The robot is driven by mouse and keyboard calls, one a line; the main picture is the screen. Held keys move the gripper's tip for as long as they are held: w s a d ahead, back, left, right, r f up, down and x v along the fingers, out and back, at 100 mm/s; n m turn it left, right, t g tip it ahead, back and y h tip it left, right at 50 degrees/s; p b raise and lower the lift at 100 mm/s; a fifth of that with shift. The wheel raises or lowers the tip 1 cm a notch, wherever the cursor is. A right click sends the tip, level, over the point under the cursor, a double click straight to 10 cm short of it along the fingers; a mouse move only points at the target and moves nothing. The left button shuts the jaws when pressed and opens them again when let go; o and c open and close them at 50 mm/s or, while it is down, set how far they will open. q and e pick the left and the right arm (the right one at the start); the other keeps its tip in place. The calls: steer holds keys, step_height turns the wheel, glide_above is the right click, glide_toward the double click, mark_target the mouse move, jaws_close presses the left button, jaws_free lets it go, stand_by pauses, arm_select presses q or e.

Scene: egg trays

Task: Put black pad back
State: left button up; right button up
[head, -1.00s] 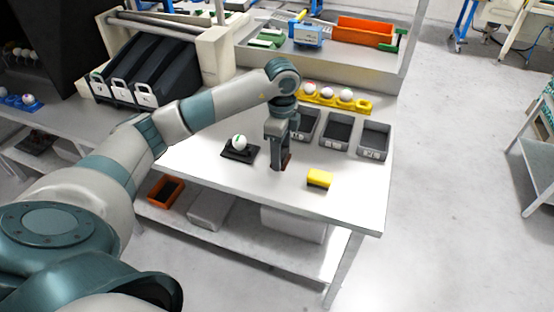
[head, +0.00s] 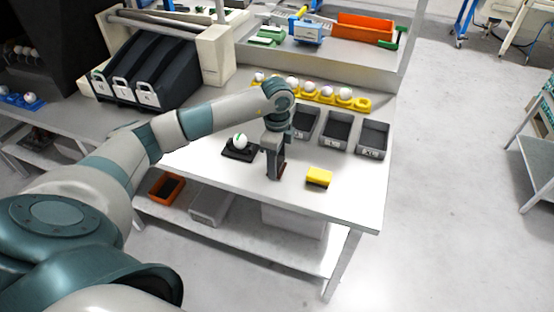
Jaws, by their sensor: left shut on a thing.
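My left gripper (head: 275,174) points down at the front middle of the white table, right of the egg stand. It is shut on a small dark thing with a reddish-brown edge (head: 283,170), which seems to be the black pad. The fingers hide most of it, and I cannot tell whether it touches the table. A black stand (head: 232,155) holds a white egg with a green mark (head: 240,141). A yellow block with a dark underside (head: 319,176) lies right of the gripper. My right gripper is not in view.
Three grey bins (head: 336,128) stand at the right of the table (head: 345,200). A yellow tray (head: 363,104) with several eggs is behind them. Black sloped bins (head: 150,70) stand at the back left. The table's front right corner is clear.

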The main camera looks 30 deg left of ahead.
arm_select(q)
steer(key=shift+f, duration=0.2)
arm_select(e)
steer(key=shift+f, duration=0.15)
arm_select(q)
steer(key=o, duration=1)
steer(key=shift+r, duration=0.1)
steer(key=shift+r, duration=0.1)
step_height(320, 180, up, 8)
steer(key=shift+f+b, duration=0.1)
steer(key=shift+b, duration=0.95)
step_height(320, 180, up, 4)
steer(key=shift+r+b, duration=0.1)
steer(key=shift+b, duration=0.25)
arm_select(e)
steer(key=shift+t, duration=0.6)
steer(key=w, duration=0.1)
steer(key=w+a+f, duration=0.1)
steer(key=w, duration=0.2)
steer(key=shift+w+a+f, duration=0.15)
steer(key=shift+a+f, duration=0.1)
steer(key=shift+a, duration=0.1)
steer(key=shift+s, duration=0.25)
